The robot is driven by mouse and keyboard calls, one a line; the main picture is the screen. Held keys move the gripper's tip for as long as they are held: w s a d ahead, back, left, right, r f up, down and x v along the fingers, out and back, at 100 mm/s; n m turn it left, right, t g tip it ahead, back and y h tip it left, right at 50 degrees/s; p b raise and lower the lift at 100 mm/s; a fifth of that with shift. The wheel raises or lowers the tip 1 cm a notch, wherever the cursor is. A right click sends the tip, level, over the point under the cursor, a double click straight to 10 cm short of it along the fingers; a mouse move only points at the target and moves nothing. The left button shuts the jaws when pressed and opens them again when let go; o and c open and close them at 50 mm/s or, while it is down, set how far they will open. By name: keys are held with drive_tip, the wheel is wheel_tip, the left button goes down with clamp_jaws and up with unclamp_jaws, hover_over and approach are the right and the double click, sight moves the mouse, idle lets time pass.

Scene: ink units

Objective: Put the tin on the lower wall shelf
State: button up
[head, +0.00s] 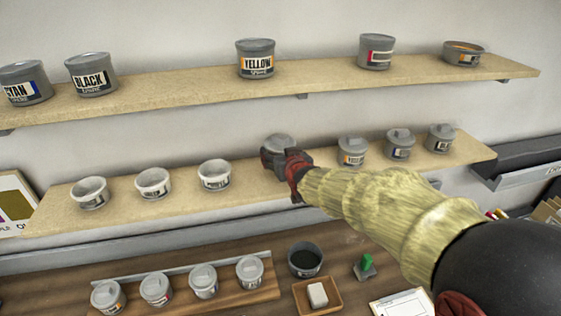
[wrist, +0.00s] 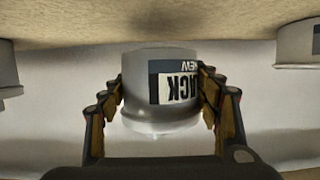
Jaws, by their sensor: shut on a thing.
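My gripper (head: 287,165) is shut on a grey lidded tin (head: 280,142) at the lower wall shelf (head: 250,185). The held tin stands in the gap between the open tins on the left and the lidded tins on the right. In the wrist view, which is upside down, the tin (wrist: 160,95) sits between both fingers (wrist: 163,110), its label reading "BLACK NEW". Its base is close to the shelf board (wrist: 150,18); I cannot tell whether they touch. The gripper hides the tin's lower part in the head view.
Neighbours on the shelf are an open tin (head: 214,175) to the left and a lidded tin (head: 352,151) to the right, both apart from the held tin. The upper shelf (head: 180,92) with several tins runs above. A counter below holds a tin rack (head: 235,297) and a dark bowl (head: 306,261).

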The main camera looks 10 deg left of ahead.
drive_tip(key=shift+f, duration=1.3)
drive_tip(key=shift+f, duration=0.2)
drive_tip(key=o, duration=1.6)
